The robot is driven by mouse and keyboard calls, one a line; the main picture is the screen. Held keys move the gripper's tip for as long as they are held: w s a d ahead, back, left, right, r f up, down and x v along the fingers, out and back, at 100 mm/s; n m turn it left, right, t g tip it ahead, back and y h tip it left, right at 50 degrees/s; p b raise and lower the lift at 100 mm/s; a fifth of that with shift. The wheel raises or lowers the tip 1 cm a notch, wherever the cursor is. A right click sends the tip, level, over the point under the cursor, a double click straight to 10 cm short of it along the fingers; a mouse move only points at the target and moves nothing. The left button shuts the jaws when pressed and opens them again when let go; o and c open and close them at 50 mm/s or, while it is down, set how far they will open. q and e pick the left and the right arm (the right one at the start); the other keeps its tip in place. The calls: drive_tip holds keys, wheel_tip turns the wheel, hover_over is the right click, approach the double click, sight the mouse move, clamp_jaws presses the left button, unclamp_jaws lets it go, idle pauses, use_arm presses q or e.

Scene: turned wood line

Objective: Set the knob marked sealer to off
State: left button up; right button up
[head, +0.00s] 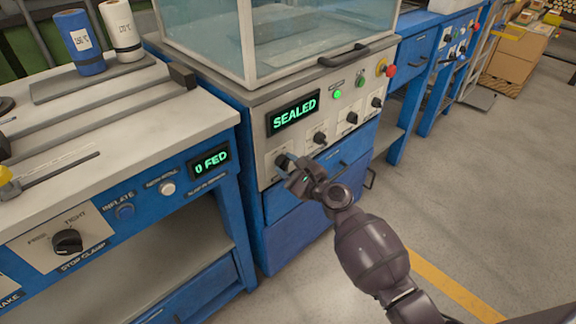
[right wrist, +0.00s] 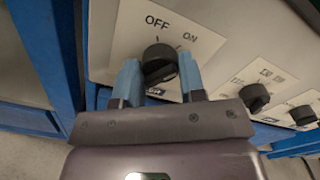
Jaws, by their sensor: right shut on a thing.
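My right gripper (head: 291,166) is at the leftmost knob on the sealing machine's front panel. In the right wrist view, a black knob (right wrist: 160,62) sits between the two blue fingers of my right gripper (right wrist: 158,82), which are shut on it. The words OFF and ON are printed on the white plate (right wrist: 144,22) beyond the knob. Which mark its pointer faces is unclear. The small name label below the knob is mostly hidden, so I cannot read it. My left gripper is not in view.
More black knobs (head: 320,138) run along the panel to the right, below a SEALED display (head: 293,113). Green buttons (head: 338,94) and a red stop button (head: 390,70) are higher up. A bench with a STOP CLAMP knob (head: 67,241) stands at left.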

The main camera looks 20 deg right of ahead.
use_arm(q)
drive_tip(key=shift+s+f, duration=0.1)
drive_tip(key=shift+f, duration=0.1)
use_arm(e)
drive_tip(key=shift+f+n, duration=0.1)
drive_tip(key=shift+n, duration=0.3)
drive_tip(key=n+b, duration=0.2)
drive_tip(key=n, duration=0.8)
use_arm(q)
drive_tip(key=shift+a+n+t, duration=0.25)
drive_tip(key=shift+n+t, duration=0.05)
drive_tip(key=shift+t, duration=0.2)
use_arm(e)
drive_tip(key=shift+n, duration=0.5)
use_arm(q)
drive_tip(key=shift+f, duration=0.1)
use_arm(e)
drive_tip(key=o, duration=0.9)
